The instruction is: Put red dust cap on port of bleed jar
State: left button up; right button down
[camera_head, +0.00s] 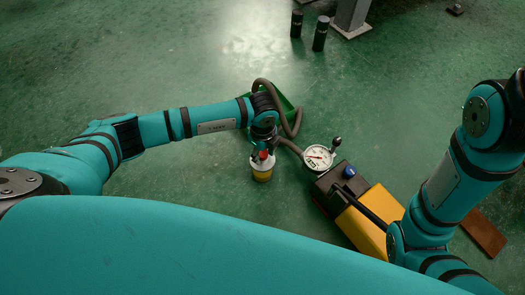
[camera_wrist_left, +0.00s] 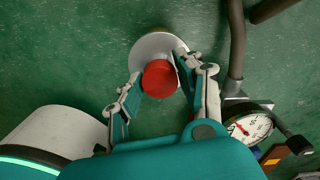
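The bleed jar (camera_head: 262,174) stands upright on the green floor, with a yellow lower part and a white top. The red dust cap (camera_head: 263,155) shows right at the jar's top, under my left gripper (camera_head: 261,147). In the left wrist view, the round red cap (camera_wrist_left: 158,78) sits between the two fingers of my left gripper (camera_wrist_left: 159,72), which close on its sides. The jar's white top (camera_wrist_left: 152,45) shows behind the cap. The port is hidden, and I cannot tell whether the cap touches it. My right gripper is out of view.
A dial gauge (camera_head: 318,157) and a black-and-yellow pump unit (camera_head: 367,217) stand right of the jar. A grey hose (camera_head: 296,120) loops beside a green tray (camera_head: 286,106). A brown plate (camera_head: 484,233) lies at right. Floor left of the jar is clear.

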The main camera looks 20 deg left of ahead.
pick_arm(q)
jog(key=o, duration=0.4)
jog(key=shift+c, duration=0.2)
jog(key=shift+r, duration=0.1)
notch_tip(320, 180, up, 12)
dwell(0.5)
